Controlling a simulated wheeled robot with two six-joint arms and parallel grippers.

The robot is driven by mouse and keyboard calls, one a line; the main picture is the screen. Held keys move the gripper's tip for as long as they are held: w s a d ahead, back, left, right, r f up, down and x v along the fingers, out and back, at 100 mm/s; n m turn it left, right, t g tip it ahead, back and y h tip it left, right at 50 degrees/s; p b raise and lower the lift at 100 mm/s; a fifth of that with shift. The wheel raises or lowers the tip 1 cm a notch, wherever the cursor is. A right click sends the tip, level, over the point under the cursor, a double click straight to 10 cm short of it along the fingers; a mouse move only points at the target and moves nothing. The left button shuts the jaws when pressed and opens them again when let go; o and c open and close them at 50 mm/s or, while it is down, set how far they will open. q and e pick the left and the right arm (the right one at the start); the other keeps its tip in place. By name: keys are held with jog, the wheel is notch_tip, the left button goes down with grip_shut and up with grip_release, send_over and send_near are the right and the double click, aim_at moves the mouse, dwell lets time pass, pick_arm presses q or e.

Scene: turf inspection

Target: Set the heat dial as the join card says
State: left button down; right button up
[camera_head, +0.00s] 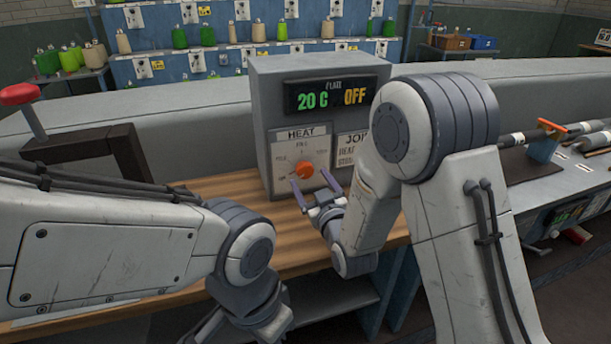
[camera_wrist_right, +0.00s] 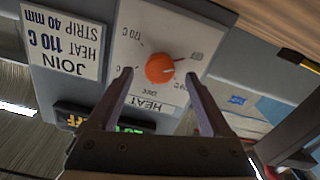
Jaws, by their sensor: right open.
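The heat dial is an orange knob (camera_head: 304,169) on a white plate of the grey control box (camera_head: 268,100). In the right wrist view the dial (camera_wrist_right: 160,68) appears upside down, its pointer at OFF. The join card (camera_wrist_right: 63,42) reads HEAT 110 C, STRIP 40 mm; in the head view the card (camera_head: 349,150) is partly behind my right arm. The display (camera_head: 325,95) reads 20 C and OFF. My right gripper (camera_head: 311,180) is open and empty in front of the dial, fingers towards either side, no contact visible. My left gripper's fingers are out of view.
The box stands on a wooden bench (camera_head: 230,187). A dark frame with a red-knobbed lever (camera_head: 18,94) is at the left. A grey side table (camera_head: 560,176) with tools is at the right. Bare bench lies left of the box.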

aim_at(306, 173)
jog(key=shift+x, duration=2.25)
jog(key=shift+c, duration=0.3)
grip_shut()
